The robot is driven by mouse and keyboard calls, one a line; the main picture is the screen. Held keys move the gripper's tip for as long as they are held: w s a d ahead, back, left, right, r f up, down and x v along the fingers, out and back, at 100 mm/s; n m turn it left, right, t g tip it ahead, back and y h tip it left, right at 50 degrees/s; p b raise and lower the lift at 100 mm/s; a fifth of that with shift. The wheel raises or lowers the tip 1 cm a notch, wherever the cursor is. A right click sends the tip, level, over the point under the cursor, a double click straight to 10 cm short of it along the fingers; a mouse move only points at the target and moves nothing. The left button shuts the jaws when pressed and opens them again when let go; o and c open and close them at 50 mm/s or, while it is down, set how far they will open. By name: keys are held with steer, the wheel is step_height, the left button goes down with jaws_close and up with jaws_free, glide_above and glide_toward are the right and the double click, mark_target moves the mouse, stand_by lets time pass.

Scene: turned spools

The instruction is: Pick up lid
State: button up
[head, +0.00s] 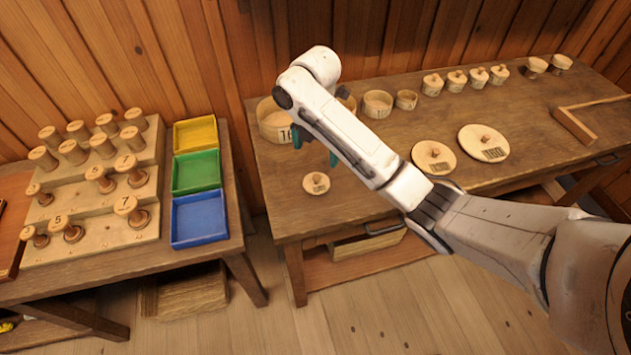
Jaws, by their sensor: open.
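Three round wooden lids with knobs lie flat on the right-hand table (345,225). The small lid (316,184) is near the table's left front. The medium lid (433,157) and the large lid (483,143) lie further right, beside my arm. Each bears a dark printed label. My gripper (315,149) has teal fingers pointing down. It is open, with nothing seen between the fingers, and appears just above and behind the small lid in the picture. My arm hides part of the gripper; its exact height above the table cannot be told.
Round wooden boxes (274,122) stand along the table's back, one close behind my gripper. Small lidded pots (432,84) stand further right. A left table holds a spool rack (75,218) and yellow, green and blue trays (199,218).

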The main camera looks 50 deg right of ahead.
mark_target(316, 176)
step_height(316, 176, down, 3)
steer(key=shift+a+f+b, duration=0.1)
steer(key=shift+f+b, duration=0.05)
steer(key=shift+b, duration=1.05)
steer(key=shift+s+f+p, duration=0.2)
steer(key=shift+f+p, duration=0.75)
steer(key=shift+f, duration=2.8)
steer(key=shift+a, duration=0.1)
steer(key=c, duration=1)
steer(key=shift+r, duration=0.1)
